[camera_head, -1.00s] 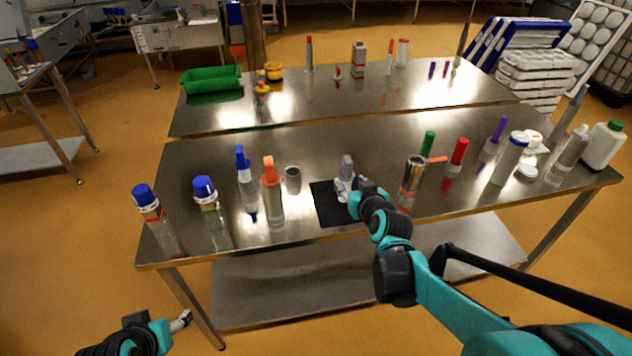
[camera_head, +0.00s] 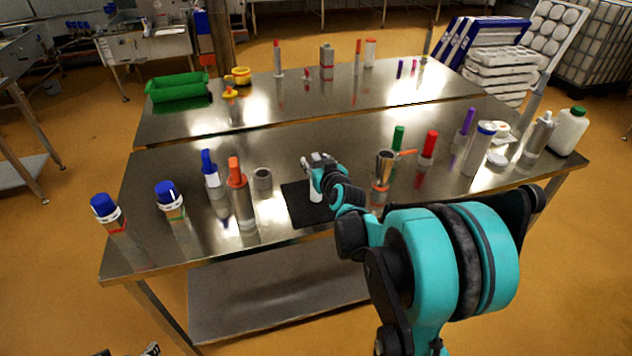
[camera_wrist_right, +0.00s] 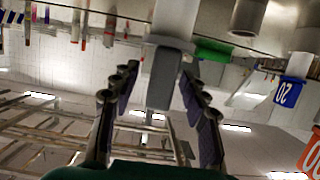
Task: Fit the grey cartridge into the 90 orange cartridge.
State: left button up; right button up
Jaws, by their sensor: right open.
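The grey cartridge (camera_wrist_right: 163,78) stands between the open fingers of my right gripper (camera_wrist_right: 158,70) in the right wrist view, which appears upside down. A pale collar and cylinder adjoin it. In the head view my right gripper (camera_head: 319,160) is over the black mat (camera_head: 300,208) and mostly hides the grey cartridge; a pale body shows below it. The orange cartridge (camera_head: 236,172) tops a clear tube left of the mat. In the wrist view an orange cartridge (camera_wrist_right: 313,155) with a partly cut-off number is at the lower right edge. Only a tip of my left gripper (camera_head: 151,349) shows at the bottom edge.
A grey cup (camera_head: 263,179) stands between the orange cartridge and the mat. A metal cylinder (camera_head: 384,165), a green-topped item (camera_head: 398,138) and a red one (camera_head: 429,143) stand right of my gripper. The table's (camera_head: 230,262) front edge is clear.

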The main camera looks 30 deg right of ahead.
grip_shut()
pick_arm(q)
jog(key=shift+r, duration=0.1)
pick_arm(e)
jog(key=shift+r, duration=0.15)
